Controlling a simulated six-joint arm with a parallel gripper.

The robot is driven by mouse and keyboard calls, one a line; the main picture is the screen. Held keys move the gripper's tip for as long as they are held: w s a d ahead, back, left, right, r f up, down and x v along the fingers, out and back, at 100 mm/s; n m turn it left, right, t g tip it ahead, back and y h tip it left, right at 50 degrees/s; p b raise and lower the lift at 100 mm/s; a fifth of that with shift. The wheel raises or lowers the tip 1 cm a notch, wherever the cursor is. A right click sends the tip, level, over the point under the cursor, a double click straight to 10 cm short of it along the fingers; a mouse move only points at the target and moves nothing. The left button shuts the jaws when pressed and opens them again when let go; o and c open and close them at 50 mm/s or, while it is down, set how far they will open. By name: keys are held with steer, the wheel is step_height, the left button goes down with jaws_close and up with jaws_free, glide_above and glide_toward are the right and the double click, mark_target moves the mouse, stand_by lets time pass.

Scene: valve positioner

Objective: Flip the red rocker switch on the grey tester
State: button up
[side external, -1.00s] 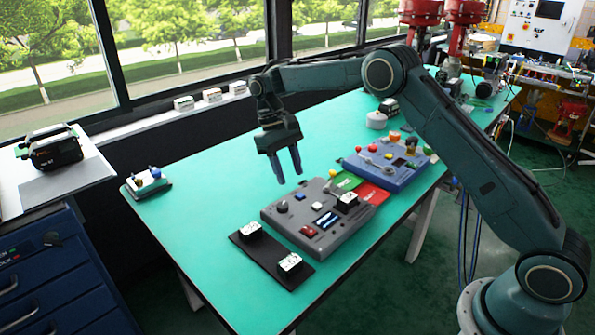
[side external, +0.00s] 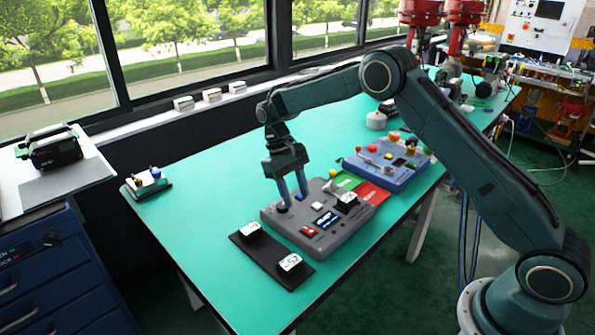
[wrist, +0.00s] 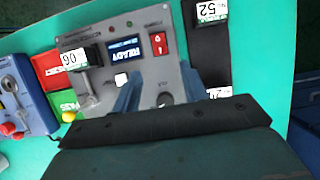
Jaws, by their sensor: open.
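The grey tester (side external: 335,236) lies on the green table. Its red rocker switch (side external: 308,231) sits near the front edge in the side view; in the wrist view the red rocker (wrist: 158,44) is unobstructed beside the lit display (wrist: 125,50). My gripper (side external: 294,200) is open and points down over the tester's far-left part, near the black knob (side external: 282,208). In the wrist view the two fingers of my gripper (wrist: 158,76) are spread, with the knob (wrist: 165,100) between them and the rocker beyond their tips. Nothing is held. Whether the fingers touch the panel is unclear.
A black tray (side external: 270,262) with two labelled blocks lies along the tester's front-left side. Another labelled block (side external: 346,200) stands on the tester. Red and green cards (side external: 374,194) and a blue box (side external: 408,176) lie beyond it.

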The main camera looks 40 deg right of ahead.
mark_target(306, 228)
steer(key=shift+x, duration=4)
steer(key=shift+c, duration=0.4)
jaws_close()
steer(key=shift+r+t, duration=0.1)
steer(key=shift+t, duration=0.3)
steer(key=shift+s+r+t, duration=0.1)
steer(key=shift+s+t, duration=0.1)
steer(key=shift+t, duration=0.4)
steer(key=shift+s+r+t, duration=0.1)
steer(key=shift+s+t, duration=0.1)
steer(key=shift+t, duration=0.4)
steer(key=shift+o, duration=0.4)
jaws_free()
